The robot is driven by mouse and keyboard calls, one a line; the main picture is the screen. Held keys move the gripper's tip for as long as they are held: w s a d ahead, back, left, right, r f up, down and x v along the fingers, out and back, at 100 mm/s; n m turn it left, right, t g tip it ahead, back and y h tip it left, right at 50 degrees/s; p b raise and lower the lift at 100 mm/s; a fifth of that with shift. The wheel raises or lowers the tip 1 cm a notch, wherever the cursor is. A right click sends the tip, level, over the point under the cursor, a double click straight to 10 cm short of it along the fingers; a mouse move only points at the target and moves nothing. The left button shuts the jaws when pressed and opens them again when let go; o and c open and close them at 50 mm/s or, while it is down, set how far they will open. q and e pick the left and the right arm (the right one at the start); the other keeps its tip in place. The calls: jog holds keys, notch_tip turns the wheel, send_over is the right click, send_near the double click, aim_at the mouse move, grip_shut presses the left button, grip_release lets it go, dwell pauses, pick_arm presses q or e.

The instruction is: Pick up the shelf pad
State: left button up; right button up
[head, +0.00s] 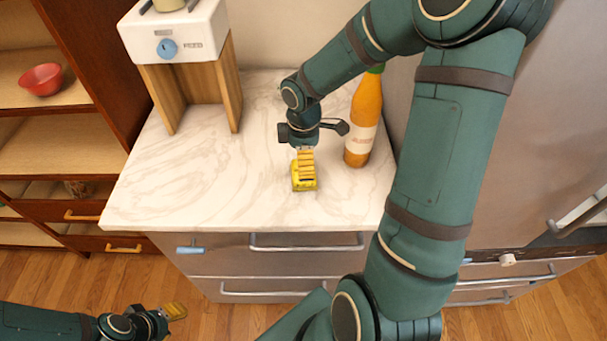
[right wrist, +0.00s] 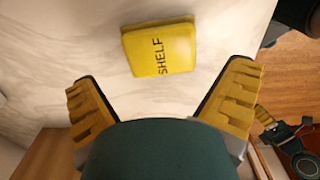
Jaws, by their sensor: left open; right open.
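The shelf pad (head: 304,185) is a small yellow block lying on the white marble counter, near its front right part. In the right wrist view the pad (right wrist: 159,48) shows dark "SHELF" lettering on its face. My right gripper (head: 305,164) points down just over the pad and partly covers it in the head view. In the right wrist view its two yellow ridged fingers are spread wide, with the pad ahead of them and nothing held. My left gripper (head: 175,311) is open and empty, low over the floor at the lower left.
An orange bottle (head: 364,125) with a green cap stands on the counter close to the right gripper. A white machine on a wooden stand (head: 175,45) is at the back left. A red bowl (head: 41,79) sits on the left shelf. The counter's left front is clear.

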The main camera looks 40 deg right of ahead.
notch_tip(320, 180, down, 5)
jog(key=shift+f+b, duration=0.15)
jog(key=shift+b, duration=0.55)
jog(key=c, duration=0.9)
